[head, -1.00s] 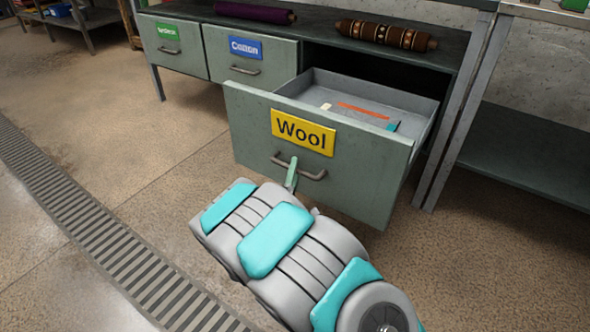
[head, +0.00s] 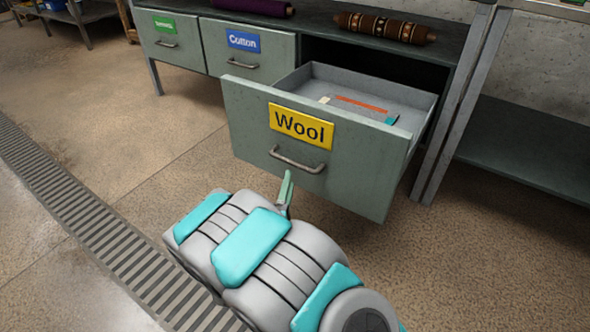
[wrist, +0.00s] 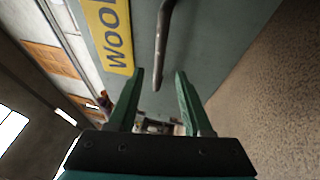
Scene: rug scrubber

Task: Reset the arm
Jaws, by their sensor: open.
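My gripper (head: 287,189) is in front of the open Wool drawer (head: 358,172), just below its handle (head: 298,161). In the wrist view my gripper (wrist: 160,90) shows two green fingers spread apart with nothing between them. The drawer handle (wrist: 162,45) lies beyond the fingertips there, apart from them. The yellow Wool label (head: 301,127) is above the handle in the head view. My arm reaches up from the bottom of the head view and hides most of the gripper.
The Wool drawer stands pulled out and holds a few small items, one an orange strip (head: 362,105). The Cotton drawer (head: 222,60) beside it is shut. Rolled rugs (head: 385,27) lie on the shelf above. A floor grate (head: 75,235) runs along the left; the floor around is clear.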

